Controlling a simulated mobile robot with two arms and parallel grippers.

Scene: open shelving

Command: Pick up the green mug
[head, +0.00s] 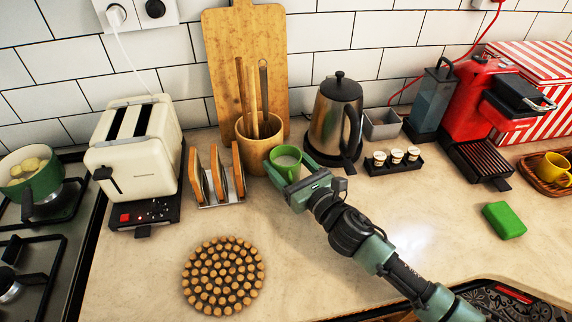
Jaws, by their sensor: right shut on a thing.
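The green mug (286,158) shows at the centre of the head view, in front of the wooden utensil holder and left of the kettle. A pale content or inside shows at its top. My right gripper (288,182) reaches in from the lower right and is shut on the mug, covering its lower front. I cannot tell whether the mug's base touches the counter. My left gripper is not in view.
A wooden utensil holder (256,150) stands close behind the mug, a steel kettle (334,118) to the right, and a toast rack (215,180) to the left. A cork trivet (223,276) lies in front. Counter to the right of my arm is mostly clear around a green sponge (504,220).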

